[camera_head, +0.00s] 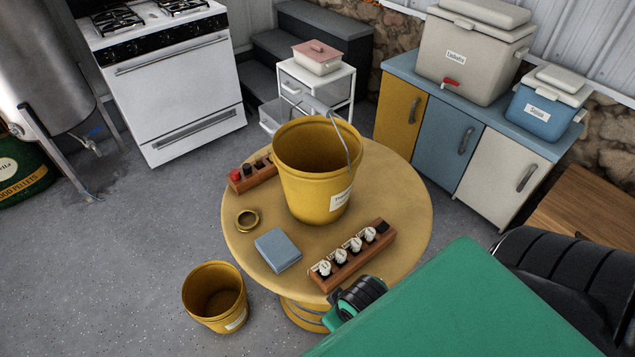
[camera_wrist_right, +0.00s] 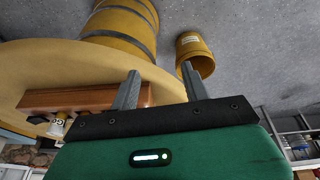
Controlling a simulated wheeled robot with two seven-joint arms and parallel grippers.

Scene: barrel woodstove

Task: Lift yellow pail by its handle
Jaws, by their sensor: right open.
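A yellow pail (camera_head: 312,195) with a white label stands upright on the round tan table (camera_head: 400,215) in the head view. Its thin wire handle (camera_head: 346,135) is raised over the rim at the back right, with a grey grip (camera_head: 318,106) near the top. My right arm is the green part at the lower right, nearer the camera; its fingers are hidden there. In the right wrist view my right gripper (camera_wrist_right: 160,88) is open and empty, its two fingers apart near the table edge. The pail on the table cannot be made out there. My left gripper is out of view.
A second yellow pail (camera_head: 215,295) stands on the floor beside the table; it also shows in the wrist view (camera_wrist_right: 193,52). A wooden holder with knobs (camera_head: 352,258), a blue-grey block (camera_head: 278,250), a brass ring (camera_head: 247,220) and another holder (camera_head: 250,176) surround the pail.

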